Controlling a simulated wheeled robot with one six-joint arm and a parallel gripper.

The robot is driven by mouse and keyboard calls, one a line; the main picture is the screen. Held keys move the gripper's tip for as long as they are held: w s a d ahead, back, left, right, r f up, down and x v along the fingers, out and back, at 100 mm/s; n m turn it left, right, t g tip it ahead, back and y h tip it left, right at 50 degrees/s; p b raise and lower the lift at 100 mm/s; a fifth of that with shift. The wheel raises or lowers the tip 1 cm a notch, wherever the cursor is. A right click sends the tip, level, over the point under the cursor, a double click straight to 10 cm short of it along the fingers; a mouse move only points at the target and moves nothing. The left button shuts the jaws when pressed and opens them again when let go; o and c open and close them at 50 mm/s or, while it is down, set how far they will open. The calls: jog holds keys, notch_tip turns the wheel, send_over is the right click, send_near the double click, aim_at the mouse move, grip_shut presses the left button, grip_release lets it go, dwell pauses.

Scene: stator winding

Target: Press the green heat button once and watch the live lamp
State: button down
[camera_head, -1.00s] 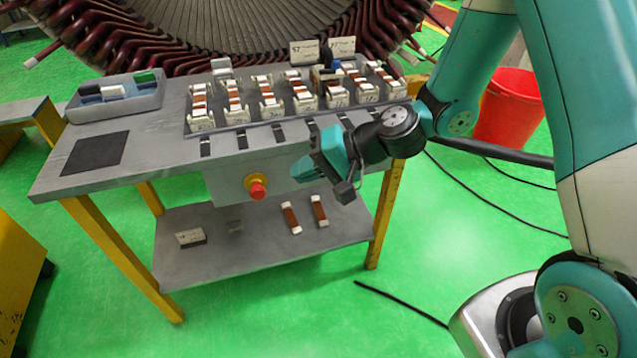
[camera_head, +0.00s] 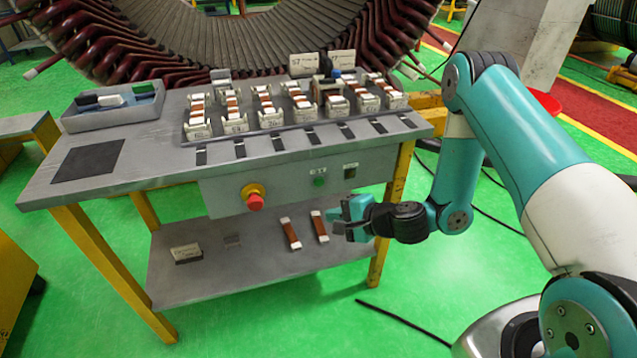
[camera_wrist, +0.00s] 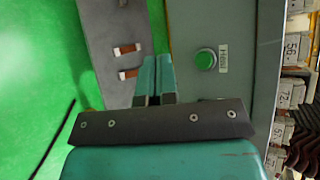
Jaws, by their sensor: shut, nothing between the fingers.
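The green button (camera_head: 319,182) sits on the grey front panel under the tabletop, with a small label above it. In the wrist view the same green button (camera_wrist: 205,59) is to the right of my fingertips. My gripper (camera_head: 336,216) is shut and empty, below and to the right of the button and apart from it. In the wrist view my gripper (camera_wrist: 156,62) shows its two teal fingers close together. A small fitting (camera_head: 350,173) with a label is right of the button; I cannot tell whether it is the live lamp or lit.
A red mushroom button (camera_head: 255,201) on a yellow base is left on the same panel. The tabletop (camera_head: 150,150) above holds a rack of labelled coils. The lower shelf (camera_head: 240,280) bears two brown-and-white pieces. Cables lie on the green floor.

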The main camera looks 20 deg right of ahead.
jog(key=shift+w+p, duration=0.45)
jog(key=shift+w, duration=3.65)
jog(key=shift+w, duration=0.1)
jog(key=shift+w, duration=0.3)
jog(key=shift+w, duration=0.4)
jog(key=shift+s, duration=0.8)
jog(key=shift+s, duration=0.15)
jog(key=shift+s+b, duration=0.35)
jog(key=shift+s, duration=2)
